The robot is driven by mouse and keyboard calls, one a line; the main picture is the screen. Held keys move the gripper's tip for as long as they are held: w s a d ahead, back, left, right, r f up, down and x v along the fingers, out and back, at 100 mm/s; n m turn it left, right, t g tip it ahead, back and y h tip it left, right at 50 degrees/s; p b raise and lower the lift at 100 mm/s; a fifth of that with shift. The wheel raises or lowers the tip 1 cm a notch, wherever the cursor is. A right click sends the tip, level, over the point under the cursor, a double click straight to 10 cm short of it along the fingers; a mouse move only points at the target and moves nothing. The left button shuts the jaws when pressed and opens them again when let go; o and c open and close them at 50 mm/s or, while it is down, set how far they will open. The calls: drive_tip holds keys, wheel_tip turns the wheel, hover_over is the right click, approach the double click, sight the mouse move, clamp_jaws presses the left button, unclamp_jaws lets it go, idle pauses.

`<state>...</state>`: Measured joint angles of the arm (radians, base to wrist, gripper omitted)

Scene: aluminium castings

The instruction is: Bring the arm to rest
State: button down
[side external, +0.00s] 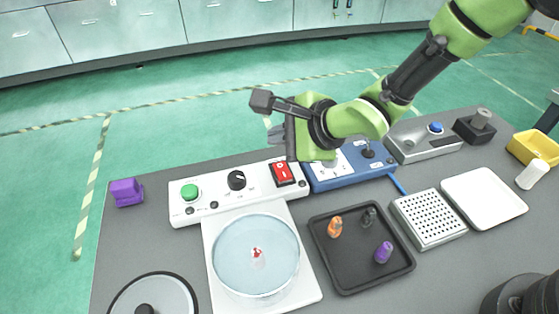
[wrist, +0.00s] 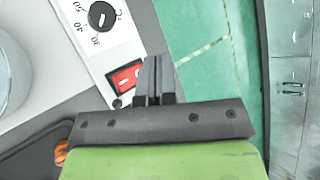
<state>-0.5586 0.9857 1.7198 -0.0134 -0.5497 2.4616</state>
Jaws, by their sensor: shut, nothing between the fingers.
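My green arm reaches in from the upper right in the side external view. My gripper (side external: 277,134) is in the air above the back edge of the table, behind the white control panel and near its red rocker switch (side external: 283,173). In the wrist view my gripper (wrist: 159,62) has its two grey fingers together with nothing between them. The red switch shows just left of the fingers there (wrist: 125,77). The fingers look clear of the switch, and the green floor shows beyond their tips.
The white panel (side external: 205,210) has a green button (side external: 189,191) and a black knob (side external: 236,180). In front are a round water dish (side external: 230,275) and a black tray (side external: 345,283) with several small pieces. A purple block (side external: 126,191) sits left. A blue box (side external: 350,176) is right of the panel.

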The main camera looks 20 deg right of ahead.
drive_tip(key=shift+s+r, duration=0.1)
drive_tip(key=shift+r, duration=0.45)
